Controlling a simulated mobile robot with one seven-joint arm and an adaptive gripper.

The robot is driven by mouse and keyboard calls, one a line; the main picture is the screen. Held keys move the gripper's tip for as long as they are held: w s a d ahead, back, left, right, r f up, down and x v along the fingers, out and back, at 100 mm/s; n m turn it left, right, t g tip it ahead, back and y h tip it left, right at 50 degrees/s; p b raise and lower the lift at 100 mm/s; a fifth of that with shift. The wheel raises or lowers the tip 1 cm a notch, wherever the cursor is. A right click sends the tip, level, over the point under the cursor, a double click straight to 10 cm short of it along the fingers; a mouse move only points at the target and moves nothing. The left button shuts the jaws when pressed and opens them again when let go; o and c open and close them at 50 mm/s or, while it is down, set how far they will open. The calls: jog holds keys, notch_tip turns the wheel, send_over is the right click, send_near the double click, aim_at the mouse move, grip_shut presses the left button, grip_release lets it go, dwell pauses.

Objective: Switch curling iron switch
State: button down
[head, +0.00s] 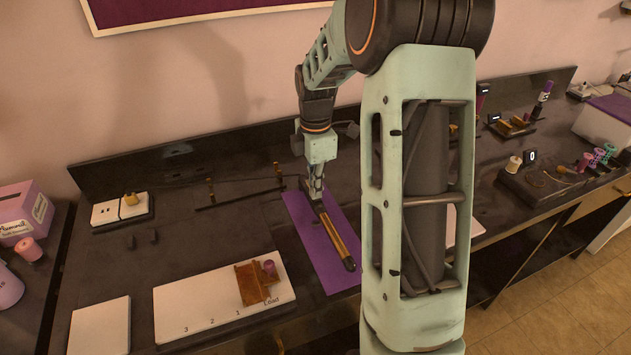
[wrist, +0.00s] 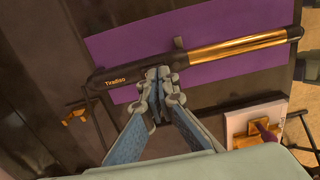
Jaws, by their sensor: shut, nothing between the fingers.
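The curling iron (head: 334,234) lies on a purple mat (head: 299,213) on the dark counter. It has a black handle and a gold barrel. In the wrist view the curling iron (wrist: 122,74) runs across the top of the picture, handle at left and barrel at right, over the mat (wrist: 108,40). My gripper (wrist: 161,76) is shut and empty, its fingertips at the middle of the iron near the join of handle and barrel. In the head view my gripper (head: 316,196) is over the iron's upper end. The switch cannot be made out; the fingers may cover it.
A white numbered board (head: 205,312) with a brown wooden piece (head: 252,284) lies to the left of the mat. A wall socket block (head: 120,209) with a yellow plug stands at the back left. A thin dark rack (head: 240,196) lies behind. Open counter lies between them.

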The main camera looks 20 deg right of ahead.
jog(key=shift+s+f+t+b, duration=0.15)
jog(key=shift+f+t+b, duration=0.4)
jog(key=shift+b, duration=0.55)
jog(key=shift+r+p, duration=0.25)
jog(key=shift+p, duration=0.05)
jog(key=shift+w+r+p, duration=0.1)
jog(key=shift+w+p, duration=0.35)
jog(key=shift+w, duration=0.4)
